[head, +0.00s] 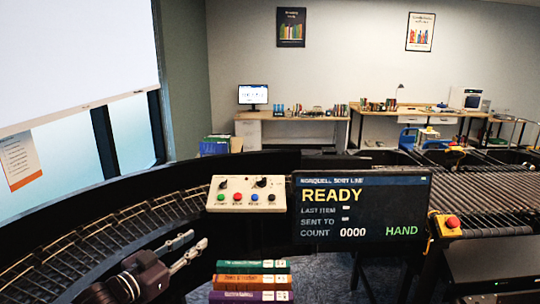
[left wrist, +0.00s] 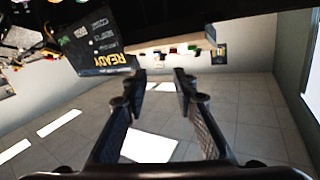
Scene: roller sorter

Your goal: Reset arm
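My left gripper (head: 194,241) is at the lower left in the head view, beside the curved roller track. Its two fingers are apart with nothing between them. In the left wrist view the left gripper (left wrist: 160,76) also shows open and empty, with bare floor beyond it. My right gripper is in neither view. A control box (head: 246,194) with coloured buttons and knobs is just beyond and right of the left gripper. A dark screen (head: 360,208) beside it reads READY, count 0000 and HAND.
Several stacked books (head: 252,281) are right of my left gripper, at the bottom. The curved roller track (head: 120,229) runs along the left. A roller conveyor (head: 480,190) is at the right, with a red stop button (head: 452,222) near it. Desks (head: 290,118) stand along the far wall.

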